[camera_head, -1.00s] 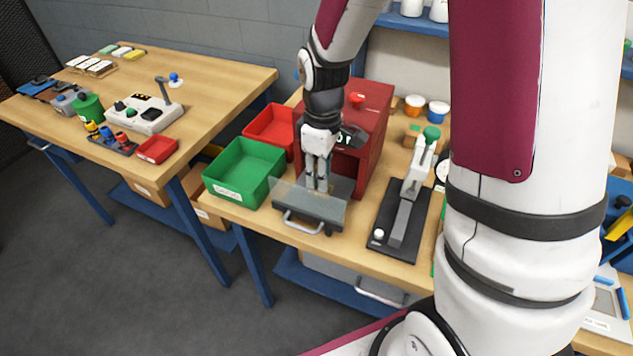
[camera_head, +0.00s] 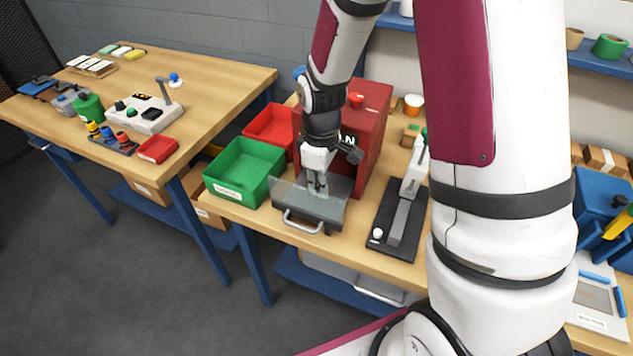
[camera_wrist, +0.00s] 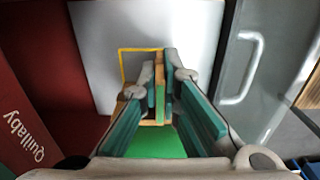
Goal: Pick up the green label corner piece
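The green label corner piece (camera_wrist: 159,104) shows in the wrist view as a wooden block with a green top, over a grey plate with a yellow outlined square. A wider green face (camera_wrist: 157,144) lies nearer the wrist, partly hidden by the fingers. My gripper (camera_wrist: 160,82) points down with its two fingers on either side of the narrow arm of the piece, the pads seeming to touch it. In the head view my gripper (camera_head: 317,188) is low over the tray of the red press (camera_head: 371,125); the piece is hidden there.
A clear guard and metal handle (camera_head: 303,222) stand at the tray's front. A green bin (camera_head: 243,172) and red bin (camera_head: 270,126) are left of the press. A black-based lever tool (camera_head: 399,215) stands to the right. The press wall is close to my gripper.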

